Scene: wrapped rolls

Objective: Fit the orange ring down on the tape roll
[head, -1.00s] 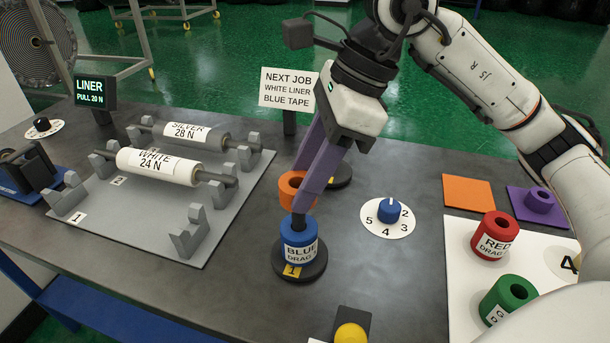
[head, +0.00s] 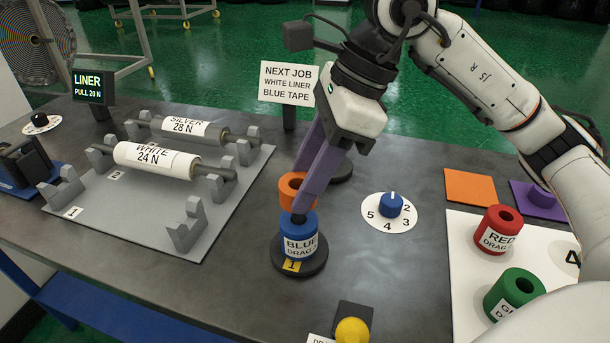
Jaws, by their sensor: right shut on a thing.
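The orange ring (head: 289,191) is in the head view just above and behind the top of the blue tape roll, its hole facing up. My right gripper (head: 300,208) comes down from above, its purple fingers shut on the ring and covering its right side. The blue tape roll (head: 300,245), labelled BLUE DRAG, stands upright on a round dark base (head: 316,266) with a yellow tag 1. Something dark shows between the fingers' lower end and the roll's top. I cannot tell whether ring and roll touch. My left gripper is not in view.
A NEXT JOB sign (head: 289,84) stands close behind. A blue dial (head: 391,205) is to the right. Red (head: 489,243) and green (head: 502,300) rolls stand on a white board. White (head: 150,160) and silver rolls rest in grey cradles at left. A yellow knob (head: 351,331) is in front.

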